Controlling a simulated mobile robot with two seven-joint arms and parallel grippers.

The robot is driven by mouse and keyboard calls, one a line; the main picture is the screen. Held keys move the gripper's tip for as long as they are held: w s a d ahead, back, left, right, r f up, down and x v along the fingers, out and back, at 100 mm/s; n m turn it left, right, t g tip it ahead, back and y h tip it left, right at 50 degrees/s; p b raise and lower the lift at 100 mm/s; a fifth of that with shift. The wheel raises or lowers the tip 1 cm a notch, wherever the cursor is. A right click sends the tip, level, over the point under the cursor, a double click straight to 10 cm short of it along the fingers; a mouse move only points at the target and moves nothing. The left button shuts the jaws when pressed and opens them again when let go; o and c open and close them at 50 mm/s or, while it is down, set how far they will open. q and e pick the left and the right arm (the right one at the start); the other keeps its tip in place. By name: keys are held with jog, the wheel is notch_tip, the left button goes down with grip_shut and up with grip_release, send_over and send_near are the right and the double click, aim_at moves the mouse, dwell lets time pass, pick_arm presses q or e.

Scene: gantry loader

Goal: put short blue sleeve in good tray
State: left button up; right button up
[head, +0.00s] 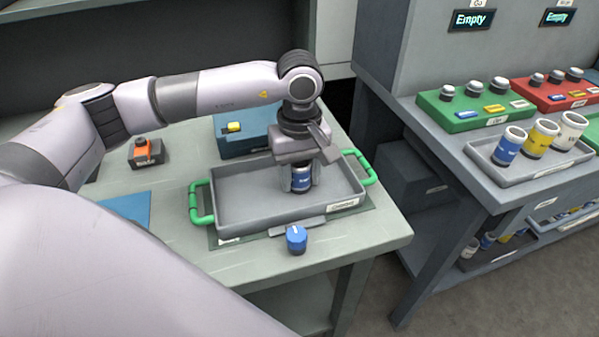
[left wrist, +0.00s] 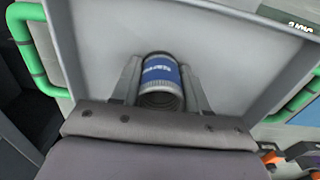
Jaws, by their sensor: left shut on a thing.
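A short blue sleeve (head: 301,180) with grey ends stands between the fingers of my left gripper (head: 299,186). The gripper is shut on it, pointing down over the right part of the grey tray with green handles (head: 235,207). In the left wrist view the sleeve (left wrist: 161,80) sits between both fingers, with the tray floor (left wrist: 210,45) behind it. I cannot tell whether the sleeve touches the tray floor. The tray has a label on its front rim, too small to read surely. My right gripper is not in view.
A blue knob-like piece (head: 296,239) stands in front of the tray. An orange-topped device (head: 146,151) and a blue box (head: 245,134) are behind. On the right bench, a grey tray (head: 507,176) holds blue, yellow and white sleeves, near green (head: 453,118) and red panels (head: 543,98).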

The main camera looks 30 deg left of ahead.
pick_arm(q)
jog(key=o, duration=1.2)
jog(key=shift+r, duration=0.15)
notch_tip(320, 180, up, 12)
jog(key=shift+f, duration=0.1)
